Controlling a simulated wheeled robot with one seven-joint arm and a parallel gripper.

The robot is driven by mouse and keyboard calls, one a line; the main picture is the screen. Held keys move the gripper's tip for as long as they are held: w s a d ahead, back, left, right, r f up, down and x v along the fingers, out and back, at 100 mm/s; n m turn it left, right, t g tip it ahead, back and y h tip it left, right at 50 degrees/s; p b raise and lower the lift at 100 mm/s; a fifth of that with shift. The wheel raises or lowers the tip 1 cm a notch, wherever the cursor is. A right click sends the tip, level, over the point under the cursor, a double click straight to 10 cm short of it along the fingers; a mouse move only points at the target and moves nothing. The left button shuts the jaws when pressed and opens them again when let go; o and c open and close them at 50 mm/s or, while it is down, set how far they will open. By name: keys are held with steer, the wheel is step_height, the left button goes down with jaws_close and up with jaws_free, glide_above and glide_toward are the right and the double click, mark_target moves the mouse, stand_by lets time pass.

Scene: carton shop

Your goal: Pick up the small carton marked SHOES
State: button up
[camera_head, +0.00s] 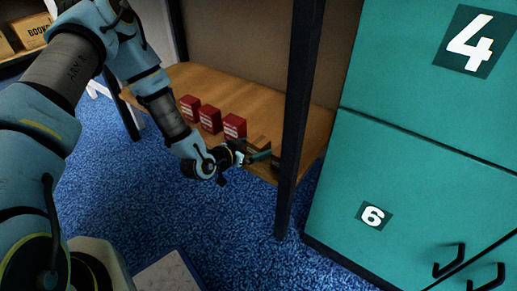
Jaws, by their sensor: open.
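My gripper (256,156) reaches in at the front edge of the low wooden shelf, just left of the black post. It is open. A small brown carton (259,141) stands on the shelf right behind and above the fingers, partly covered by them. Another dark brown carton (276,160) shows in part between my gripper and the post. I cannot read a mark on either, so I cannot tell which is marked SHOES. I cannot tell whether the fingers touch a carton.
Three red boxes (210,119) stand in a row on the shelf (186,77), left of my gripper. The black post (295,130) stands close on its right. Teal cabinets (420,150) numbered 4 and 6 fill the right. A carton marked BOOKS (31,31) is at upper left. Blue carpet (200,225) is open below.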

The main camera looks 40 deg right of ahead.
mark_target(264, 144)
steer(key=b+x, duration=0.1)
steer(key=x, duration=0.4)
steer(key=shift+s+r+b, duration=0.1)
steer(key=shift+r+b, duration=0.05)
steer(key=shift+b, duration=0.2)
steer(key=shift+c, duration=0.4)
steer(key=c, duration=1.2)
